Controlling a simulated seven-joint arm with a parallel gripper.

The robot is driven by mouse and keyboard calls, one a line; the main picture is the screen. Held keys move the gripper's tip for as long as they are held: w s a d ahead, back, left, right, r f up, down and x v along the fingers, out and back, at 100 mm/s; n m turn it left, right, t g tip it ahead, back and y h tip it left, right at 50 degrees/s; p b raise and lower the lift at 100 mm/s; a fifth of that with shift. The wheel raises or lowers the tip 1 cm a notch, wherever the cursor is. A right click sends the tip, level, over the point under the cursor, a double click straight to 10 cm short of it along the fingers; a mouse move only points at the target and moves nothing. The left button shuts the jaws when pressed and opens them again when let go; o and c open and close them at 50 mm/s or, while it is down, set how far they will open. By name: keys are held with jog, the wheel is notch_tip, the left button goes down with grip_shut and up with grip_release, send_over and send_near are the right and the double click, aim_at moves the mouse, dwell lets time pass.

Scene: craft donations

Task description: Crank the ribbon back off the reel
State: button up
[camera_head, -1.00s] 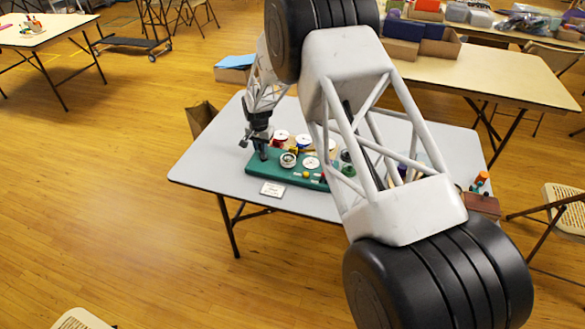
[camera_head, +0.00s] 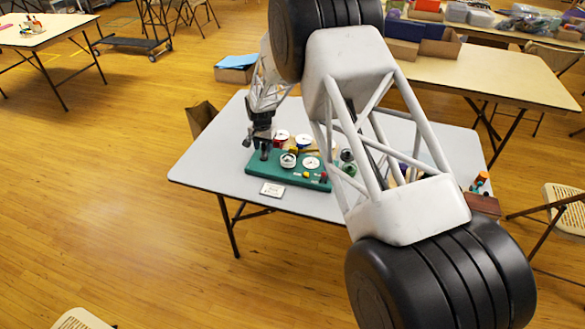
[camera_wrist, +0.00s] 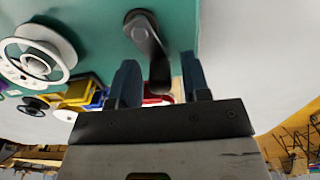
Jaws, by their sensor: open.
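A green board (camera_head: 300,181) lies on the grey table. A white reel (camera_head: 289,160) is mounted on it; it also shows at the left of the wrist view (camera_wrist: 62,58). A grey crank arm (camera_wrist: 147,42) is fixed to the board at the top of the wrist view. Its free end reaches down between the two blue-grey fingers of my gripper (camera_wrist: 160,80). My gripper is open, with a gap visible on each side of the crank's end. In the head view my gripper (camera_head: 267,150) is at the board's left end. I cannot make out any ribbon clearly.
A white dial (camera_head: 311,163) and small coloured knobs sit on the board's right part. Spools (camera_head: 281,136) stand behind it. A small sign (camera_head: 272,190) lies in front. The table's left part (camera_head: 212,165) is clear. My own arm hides much of the table's right side.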

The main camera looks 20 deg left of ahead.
jog(key=shift+r, duration=0.1)
jog(key=shift+r, duration=3.65)
